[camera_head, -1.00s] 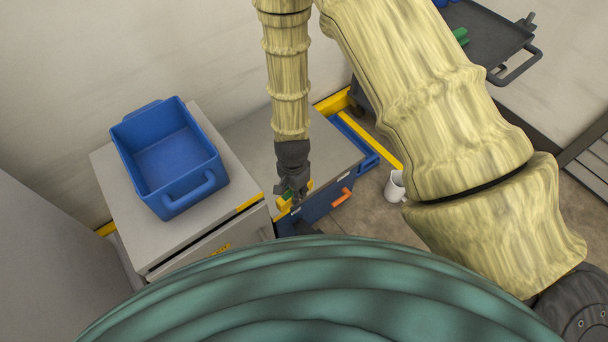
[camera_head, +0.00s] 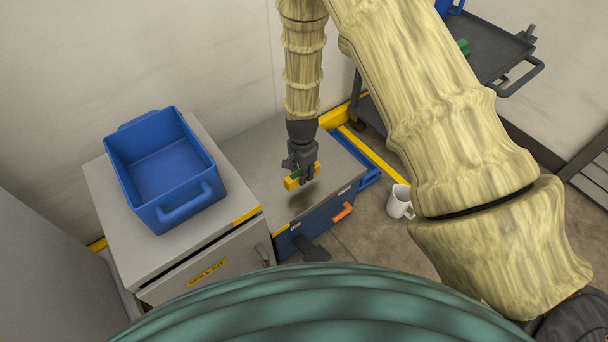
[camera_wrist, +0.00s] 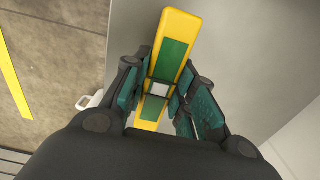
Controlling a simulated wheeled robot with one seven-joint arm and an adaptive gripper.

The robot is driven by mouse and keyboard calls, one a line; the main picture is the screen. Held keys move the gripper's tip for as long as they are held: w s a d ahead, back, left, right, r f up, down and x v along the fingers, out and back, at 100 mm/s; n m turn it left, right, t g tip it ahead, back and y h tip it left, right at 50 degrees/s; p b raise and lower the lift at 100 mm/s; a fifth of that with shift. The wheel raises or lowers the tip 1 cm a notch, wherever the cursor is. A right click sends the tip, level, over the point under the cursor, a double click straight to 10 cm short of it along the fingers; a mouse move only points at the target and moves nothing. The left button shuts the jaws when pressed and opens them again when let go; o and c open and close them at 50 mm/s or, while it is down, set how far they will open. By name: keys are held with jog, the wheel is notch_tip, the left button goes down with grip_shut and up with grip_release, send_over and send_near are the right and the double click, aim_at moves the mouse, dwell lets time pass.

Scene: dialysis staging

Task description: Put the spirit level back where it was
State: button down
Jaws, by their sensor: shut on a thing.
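The spirit level is a yellow bar with green panels and a pale window in its middle. It shows in the head view (camera_head: 292,183) and, lengthwise between the fingers, in the wrist view (camera_wrist: 177,45). My gripper (camera_head: 302,173) is shut on it near its middle; the gripper also shows in the wrist view (camera_wrist: 160,92). The level is held above the grey top of a low blue chest (camera_head: 248,150), and a soft shadow lies on that top below it. Part of the level is hidden by the fingers.
A blue bin (camera_head: 165,170) stands on a grey cabinet (camera_head: 235,208) left of the chest. A white mug (camera_head: 398,203) stands on the floor to the right. A dark trolley (camera_head: 485,45) is at the back right. The chest top around the level looks clear.

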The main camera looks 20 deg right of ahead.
jog(key=shift+w+d+f, duration=0.1)
jog(key=shift+w+d, duration=0.15)
jog(key=shift+w, duration=0.25)
jog(key=shift+w+d+f, duration=0.1)
jog(key=shift+w+d, duration=0.15)
jog(key=shift+w, duration=0.25)
jog(key=shift+f+b, duration=0.6)
jog(key=shift+f, duration=1.15)
jog(key=c, duration=1.2)
grip_release()
jog(key=shift+o, duration=0.2)
notch_tip(320, 180, up, 12)
jog(key=p, duration=0.2)
jog(key=shift+r+p, duration=0.1)
jog(key=shift+p, duration=0.3)
